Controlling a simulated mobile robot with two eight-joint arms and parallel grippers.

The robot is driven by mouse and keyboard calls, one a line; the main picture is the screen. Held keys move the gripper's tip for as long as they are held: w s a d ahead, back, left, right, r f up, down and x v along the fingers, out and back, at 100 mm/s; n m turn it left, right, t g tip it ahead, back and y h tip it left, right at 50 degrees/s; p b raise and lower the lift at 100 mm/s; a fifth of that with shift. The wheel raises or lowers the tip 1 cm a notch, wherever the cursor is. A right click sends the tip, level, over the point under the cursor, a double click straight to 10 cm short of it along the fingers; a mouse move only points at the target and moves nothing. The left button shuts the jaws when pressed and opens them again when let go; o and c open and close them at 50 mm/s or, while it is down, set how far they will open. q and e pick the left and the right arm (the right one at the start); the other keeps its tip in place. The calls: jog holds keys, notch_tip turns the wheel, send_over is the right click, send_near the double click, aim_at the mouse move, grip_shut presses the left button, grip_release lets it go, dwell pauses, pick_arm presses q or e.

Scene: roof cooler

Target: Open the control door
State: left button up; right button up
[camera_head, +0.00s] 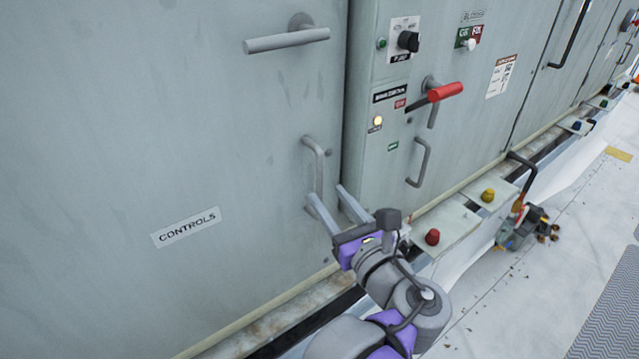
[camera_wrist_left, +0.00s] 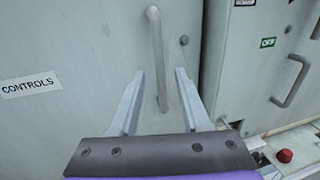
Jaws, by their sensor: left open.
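The control door (camera_head: 150,120) is a large grey panel with a CONTROLS label (camera_head: 186,228), and it looks closed. A vertical grey D-shaped handle (camera_head: 319,165) is near its right edge, and a horizontal lever handle (camera_head: 287,40) is higher up. My left gripper (camera_head: 326,192) is open at the lower end of the vertical handle. In the left wrist view the handle (camera_wrist_left: 157,50) runs between the two open fingers (camera_wrist_left: 160,72), with a gap on each side. How deep the fingers reach around it is unclear. My right gripper is not in view.
To the right, a neighbouring cabinet carries a red-handled switch (camera_head: 445,92), a black knob (camera_head: 408,41) and another D-shaped handle (camera_head: 420,163). Below are a ledge with red (camera_head: 432,237) and yellow (camera_head: 488,195) knobs. The pale floor at right is mostly open.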

aim_at(321, 187)
pick_arm(q)
jog(key=x, duration=0.5)
grip_shut()
dwell(1.4)
